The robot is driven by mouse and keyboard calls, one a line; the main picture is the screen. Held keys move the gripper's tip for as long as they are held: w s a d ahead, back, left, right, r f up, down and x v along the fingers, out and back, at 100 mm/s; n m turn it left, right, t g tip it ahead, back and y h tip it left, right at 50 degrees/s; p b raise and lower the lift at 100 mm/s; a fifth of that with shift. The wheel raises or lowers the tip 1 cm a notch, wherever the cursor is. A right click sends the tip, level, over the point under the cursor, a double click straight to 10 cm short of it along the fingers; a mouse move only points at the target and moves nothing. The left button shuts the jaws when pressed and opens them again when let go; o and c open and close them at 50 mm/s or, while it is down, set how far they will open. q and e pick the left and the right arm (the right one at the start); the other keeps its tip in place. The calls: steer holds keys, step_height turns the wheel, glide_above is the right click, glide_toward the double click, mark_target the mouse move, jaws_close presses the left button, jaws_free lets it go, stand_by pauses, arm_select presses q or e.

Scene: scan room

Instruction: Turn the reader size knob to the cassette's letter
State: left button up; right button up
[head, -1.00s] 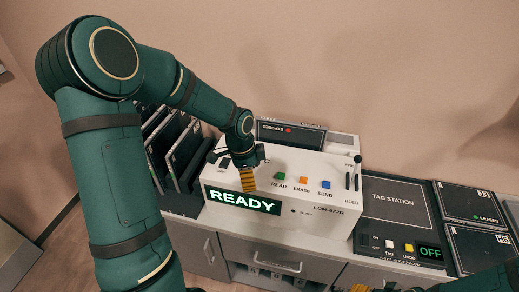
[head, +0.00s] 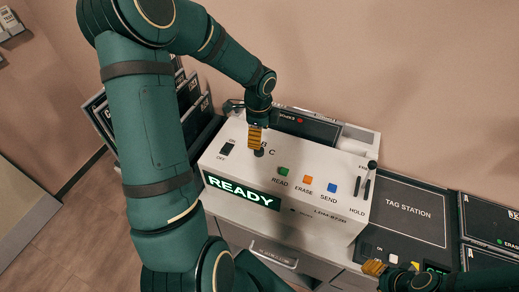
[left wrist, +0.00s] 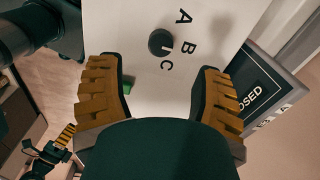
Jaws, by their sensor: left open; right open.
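The size knob (head: 259,153) is a small dark knob on top of the white reader (head: 225,165). The left wrist view shows the knob (left wrist: 159,41) with letters A, B and C around its right and lower side. Its light mark is towards B and C; which one is unclear. My right gripper (head: 373,268) is open, low near the tag station.

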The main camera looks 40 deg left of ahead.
mark_target(259, 151)
arm_select(q)
step_height(259, 151, down, 8)
steer(key=shift+r+b, duration=0.25)
steer(key=shift+b, duration=0.15)
jaws_close()
